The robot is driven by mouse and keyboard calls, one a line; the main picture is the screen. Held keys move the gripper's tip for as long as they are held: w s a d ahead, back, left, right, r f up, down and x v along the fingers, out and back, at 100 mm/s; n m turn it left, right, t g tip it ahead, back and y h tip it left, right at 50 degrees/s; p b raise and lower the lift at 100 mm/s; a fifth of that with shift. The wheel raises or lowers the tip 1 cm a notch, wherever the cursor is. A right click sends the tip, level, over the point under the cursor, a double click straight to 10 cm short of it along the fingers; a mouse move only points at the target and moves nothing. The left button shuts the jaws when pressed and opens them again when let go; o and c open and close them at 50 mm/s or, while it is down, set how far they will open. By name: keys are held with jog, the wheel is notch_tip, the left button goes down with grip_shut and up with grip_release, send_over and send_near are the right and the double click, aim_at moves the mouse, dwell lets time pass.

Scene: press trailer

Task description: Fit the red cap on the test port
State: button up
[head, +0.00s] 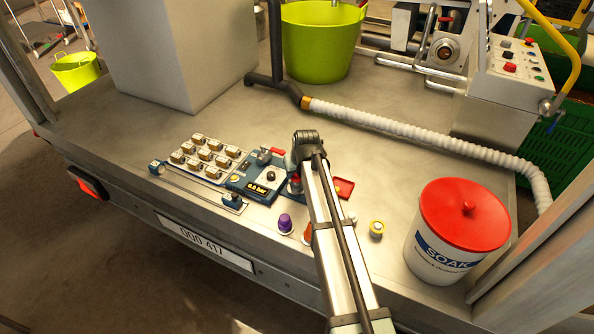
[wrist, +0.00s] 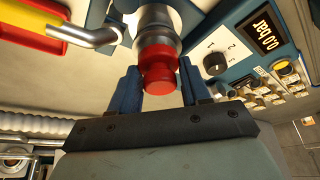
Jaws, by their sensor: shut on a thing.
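The red cap (wrist: 158,72) sits between the two blue fingertips of my gripper (wrist: 159,87), which is shut on it. The silver, pipe-like test port (wrist: 155,20) is directly in line with the cap in the wrist view, and the cap's wide rim meets or overlaps its end. I cannot tell whether it is fully seated. In the head view a little of the red cap (head: 295,187) shows beside my arm, next to the blue test unit (head: 262,176) reading 0.0 bar. My arm hides most of the port there.
A white SOAK bucket (head: 440,250) stands at right; a ribbed hose (head: 420,138) crosses behind.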

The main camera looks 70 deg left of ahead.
jog(key=shift+f, duration=0.35)
jog(key=o, duration=0.9)
jog(key=shift+c, duration=0.2)
jog(key=shift+r, duration=0.1)
jog(key=v, duration=1)
jog(key=shift+r, duration=0.4)
jog(key=shift+d, duration=0.15)
notch_tip(320, 180, up, 9)
dwell(0.7)
